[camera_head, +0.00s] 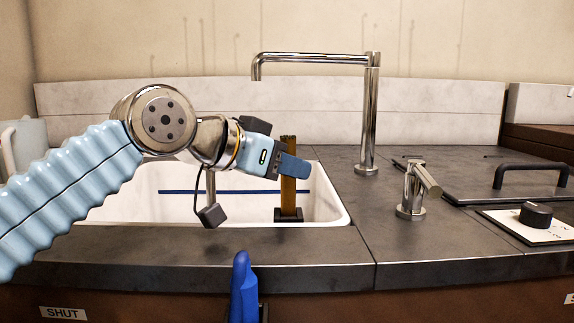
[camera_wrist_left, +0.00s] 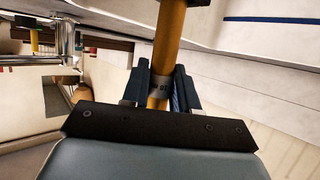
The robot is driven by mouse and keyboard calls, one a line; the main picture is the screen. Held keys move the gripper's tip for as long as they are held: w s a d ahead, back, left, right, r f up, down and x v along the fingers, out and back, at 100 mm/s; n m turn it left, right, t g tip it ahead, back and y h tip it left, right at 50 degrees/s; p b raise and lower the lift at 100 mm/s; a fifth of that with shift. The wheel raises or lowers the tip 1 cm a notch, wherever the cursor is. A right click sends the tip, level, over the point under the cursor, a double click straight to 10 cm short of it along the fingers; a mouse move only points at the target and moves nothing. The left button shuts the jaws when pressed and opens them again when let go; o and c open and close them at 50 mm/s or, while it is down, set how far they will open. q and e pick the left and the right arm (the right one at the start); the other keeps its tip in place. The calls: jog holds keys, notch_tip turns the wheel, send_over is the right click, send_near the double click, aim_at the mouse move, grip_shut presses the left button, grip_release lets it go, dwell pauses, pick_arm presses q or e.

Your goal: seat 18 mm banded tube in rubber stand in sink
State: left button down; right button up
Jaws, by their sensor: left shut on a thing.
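The brass-yellow tube (camera_head: 288,194) stands upright in the sink. My left gripper (camera_head: 292,166) is shut on its upper part, with a short piece showing above the fingers. In the left wrist view the tube (camera_wrist_left: 169,32) runs between the two dark fingers (camera_wrist_left: 163,92), and a grey band with lettering (camera_wrist_left: 162,83) shows at the grip. The black rubber stand (camera_head: 288,216) is at the tube's lower end. The tube meets the stand in line, but I cannot tell how deep it sits.
The white sink (camera_head: 130,204) has a blue line on its far wall. A chrome faucet (camera_head: 370,110) rises behind it on the right, and a short chrome fixture (camera_head: 412,190) stands on the dark counter (camera_head: 355,245).

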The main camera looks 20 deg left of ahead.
pick_arm(q)
jog(key=shift+f, duration=0.15)
jog(key=c, duration=0.8)
grip_release()
jog(key=p+v, duration=0.1)
jog(key=v, duration=1.3)
jog(key=shift+d, duration=0.1)
